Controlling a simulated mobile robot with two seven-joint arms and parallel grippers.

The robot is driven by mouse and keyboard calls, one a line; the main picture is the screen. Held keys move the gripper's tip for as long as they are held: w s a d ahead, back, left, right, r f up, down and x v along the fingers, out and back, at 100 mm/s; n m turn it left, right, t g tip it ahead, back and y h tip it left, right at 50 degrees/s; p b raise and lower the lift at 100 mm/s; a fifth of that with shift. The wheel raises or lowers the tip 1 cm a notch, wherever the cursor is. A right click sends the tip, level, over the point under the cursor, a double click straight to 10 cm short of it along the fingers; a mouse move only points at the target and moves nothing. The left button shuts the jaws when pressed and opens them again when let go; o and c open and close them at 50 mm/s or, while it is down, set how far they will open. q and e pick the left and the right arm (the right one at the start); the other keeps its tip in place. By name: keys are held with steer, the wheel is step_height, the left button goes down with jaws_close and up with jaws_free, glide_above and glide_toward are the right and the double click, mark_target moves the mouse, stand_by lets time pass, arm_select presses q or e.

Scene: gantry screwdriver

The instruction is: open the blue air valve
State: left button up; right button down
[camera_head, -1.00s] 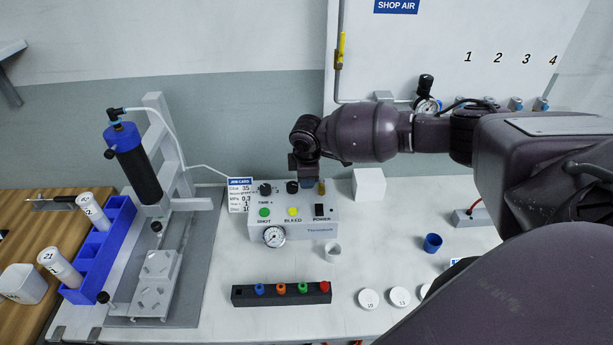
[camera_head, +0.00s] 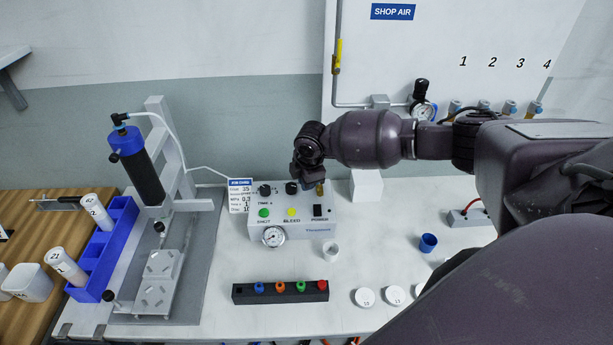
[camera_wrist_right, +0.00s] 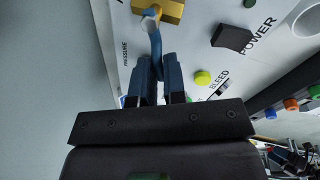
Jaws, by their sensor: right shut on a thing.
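The blue air valve's lever (camera_wrist_right: 153,38) shows in the right wrist view, running from a brass fitting (camera_wrist_right: 162,9) on the white dispenser box down between my fingertips. My right gripper (camera_wrist_right: 158,68) is shut on this lever. In the head view my right gripper (camera_head: 309,187) is tilted at the back right of the dispenser box (camera_head: 285,232), beside the brass fitting (camera_head: 320,188). The lever is hidden there behind the gripper. My left gripper is in neither view.
Black knobs stand near my right gripper, with the yellow bleed button (camera_head: 292,212) and black power switch (camera_head: 317,211) in front. A white block (camera_head: 367,186) stands to the right. A rack (camera_head: 281,291) with coloured tips lies in front.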

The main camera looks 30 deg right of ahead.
steer(key=n, duration=0.2)
steer(key=s+n+p, duration=0.1)
steer(key=shift+s+d+r+n+y, duration=0.1)
steer(key=shift+s+n+y, duration=0.1)
steer(key=shift+n+y, duration=0.2)
steer(key=shift+s+n, duration=0.3)
steer(key=shift+n, duration=0.6)
steer(key=shift+s+d+n+y, duration=0.25)
steer(key=shift+s+n+y, duration=0.05)
steer(key=shift+n, duration=0.6)
steer(key=n, duration=0.2)
steer(key=shift+s+d+n, duration=0.25)
steer(key=shift+s+n, duration=0.05)
steer(key=shift+s, duration=0.05)
arm_select(q)
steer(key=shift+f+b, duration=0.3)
steer(key=shift+b, duration=0.65)
arm_select(e)
steer(key=shift+s+d+n+g+y, duration=0.2)
steer(key=shift+d+n+g, duration=0.05)
steer(key=shift+n, duration=0.7)
steer(key=shift+s+d+n+g+y, duration=0.2)
steer(key=shift+d+n+g, duration=0.05)
steer(key=shift+n, duration=0.7)
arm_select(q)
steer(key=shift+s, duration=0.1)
arm_select(e)
steer(key=c, duration=1.2)
jaws_free()
